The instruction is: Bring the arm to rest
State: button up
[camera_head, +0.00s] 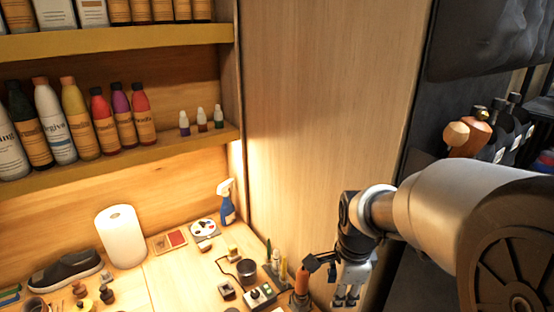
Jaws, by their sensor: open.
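My arm reaches in from the right edge of the view. My gripper (345,298) hangs at its end, pointing down, near the right side of the wooden workbench (165,275). Its fingers are apart and I see nothing between them. An orange-brown bottle (301,283) stands just left of the gripper, apart from the fingers as far as I can tell. A dark sneaker (65,270) lies on the bench at the far left.
Shelves (120,42) with several bottles fill the upper left. A paper roll (121,237), a blue spray bottle (226,203), a dark cup (247,270) and several small tools crowd the bench. A wooden panel (325,110) stands behind the gripper.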

jog(key=s+r+n+t, duration=0.1)
jog(key=s+r+n, duration=0.1)
jog(key=s+n, duration=0.4)
jog(key=s+r+n, duration=0.3)
jog(key=s+n, duration=0.3)
jog(key=s, duration=0.1)
jog(key=s+r+n+t+b, duration=0.1)
jog(key=s+r+n, duration=0.2)
jog(key=s+n, duration=0.3)
jog(key=shift+s+r+t, duration=0.25)
jog(key=shift+s+t, duration=0.05)
jog(key=shift+s, duration=0.35)
jog(key=shift+w, duration=0.15)
